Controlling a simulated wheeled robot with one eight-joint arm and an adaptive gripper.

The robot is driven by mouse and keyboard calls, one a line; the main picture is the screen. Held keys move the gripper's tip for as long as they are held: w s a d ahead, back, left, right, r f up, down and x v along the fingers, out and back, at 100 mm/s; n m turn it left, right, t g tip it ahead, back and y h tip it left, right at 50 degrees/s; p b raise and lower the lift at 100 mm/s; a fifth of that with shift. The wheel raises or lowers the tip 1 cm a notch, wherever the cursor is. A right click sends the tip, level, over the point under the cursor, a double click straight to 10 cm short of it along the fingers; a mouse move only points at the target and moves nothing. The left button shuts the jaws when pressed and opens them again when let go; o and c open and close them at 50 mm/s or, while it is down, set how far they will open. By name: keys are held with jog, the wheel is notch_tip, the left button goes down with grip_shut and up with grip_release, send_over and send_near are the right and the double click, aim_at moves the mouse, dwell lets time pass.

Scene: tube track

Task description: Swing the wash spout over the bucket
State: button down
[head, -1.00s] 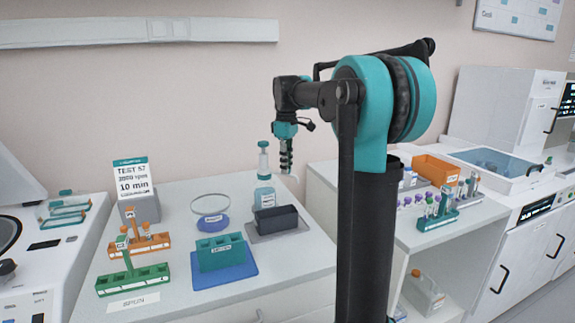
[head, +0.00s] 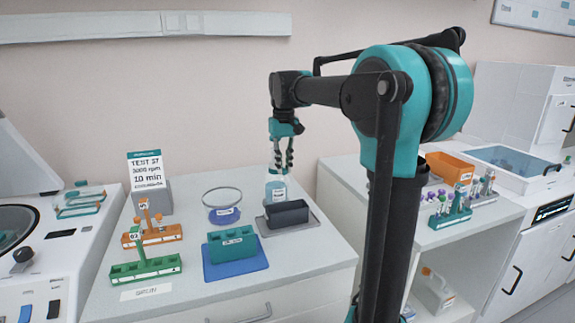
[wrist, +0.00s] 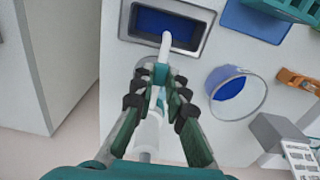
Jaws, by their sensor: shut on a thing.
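The wash bottle (head: 276,190), pale blue with a white label, stands behind the dark bucket (head: 288,213) in the head view. My gripper (head: 281,168) is shut around the bottle's top, and its fingers hide the head there. In the wrist view my gripper (wrist: 161,80) is closed on the teal and white base of the wash spout (wrist: 167,48). The height between tip and rim cannot be told.
A round clear dish (head: 222,204) with a blue base is left of the bucket. A gap separates the right counter (head: 400,205).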

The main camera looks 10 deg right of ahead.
jog(key=shift+a+m, duration=0.2)
jog(key=shift+m, duration=0.1)
jog(key=c, duration=1.5)
grip_release()
jog(key=shift+c, duration=0.2)
notch_tip(320, 180, up, 12)
